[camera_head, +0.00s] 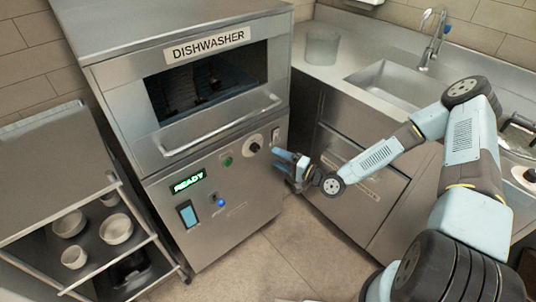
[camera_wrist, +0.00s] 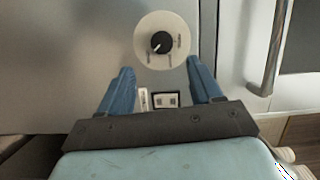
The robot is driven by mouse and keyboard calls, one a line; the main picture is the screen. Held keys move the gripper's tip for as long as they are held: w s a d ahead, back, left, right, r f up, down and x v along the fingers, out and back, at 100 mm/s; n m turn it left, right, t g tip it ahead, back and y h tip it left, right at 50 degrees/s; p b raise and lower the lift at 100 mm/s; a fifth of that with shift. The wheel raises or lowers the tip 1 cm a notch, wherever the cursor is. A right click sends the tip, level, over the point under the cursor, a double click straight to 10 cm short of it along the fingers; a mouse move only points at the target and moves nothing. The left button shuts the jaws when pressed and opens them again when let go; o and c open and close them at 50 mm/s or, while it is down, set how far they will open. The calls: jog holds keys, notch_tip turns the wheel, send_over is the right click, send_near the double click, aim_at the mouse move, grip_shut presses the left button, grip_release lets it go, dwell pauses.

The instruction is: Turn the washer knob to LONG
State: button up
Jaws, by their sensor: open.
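The washer knob (camera_wrist: 161,42) is a small black dial with a light pointer mark, set on a round pale plate (camera_wrist: 147,58) with small labels too blurred to read. The pointer seems to aim to the lower left in the wrist view. In the head view the knob (camera_head: 255,147) is on the right part of the dishwasher (camera_head: 215,200) front. My gripper (camera_wrist: 162,75) is open and empty, its two blue fingers apart, with the knob ahead of them and between their lines. In the head view my gripper (camera_head: 278,155) is just right of the knob, apart from it.
The dishwasher front has a green READY display (camera_head: 188,181), a green button (camera_head: 227,161), a blue button (camera_head: 220,201), a rocker switch (camera_head: 187,214) and a door handle (camera_head: 220,125). A cart with bowls (camera_head: 116,229) stands left. A sink counter (camera_head: 335,78) is at right.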

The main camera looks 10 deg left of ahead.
jog(key=v, duration=0.5)
jog(key=shift+s+d, duration=0.15)
jog(key=shift+d, duration=0.25)
jog(key=shift+f, duration=0.1)
jog(key=w+d+r+n+g+h, duration=0.1)
jog(key=w+d+r+n+h, duration=0.15)
jog(key=d+h, duration=0.3)
jog(key=w+d+r+n+g+h, duration=0.1)
jog(key=w+d+n+h, duration=0.25)
jog(key=d, duration=0.35)
jog(key=s+d+r+h, duration=0.1)
jog(key=d+r+h, duration=0.35)
jog(key=r, duration=0.35)
jog(key=d+r+h, duration=0.3)
jog(key=d+r, duration=0.3)
jog(key=r, duration=0.2)
jog(key=s+d+r+m+t+h, duration=0.1)
jog(key=s+d+r, duration=0.1)
jog(key=s+r, duration=0.45)
jog(key=s+d+r+m+h, duration=0.15)
jog(key=s+r, duration=0.25)
jog(key=r, duration=0.5)
jog(key=s+r+y, duration=0.1)
jog(key=s+r, duration=0.3)
jog(key=s, duration=0.4)
jog(key=s+r+y, duration=0.1)
jog(key=s+r, duration=0.3)
jog(key=s, duration=0.4)
jog(key=shift+a+r, duration=0.4)
jog(key=shift+a, duration=0.05)
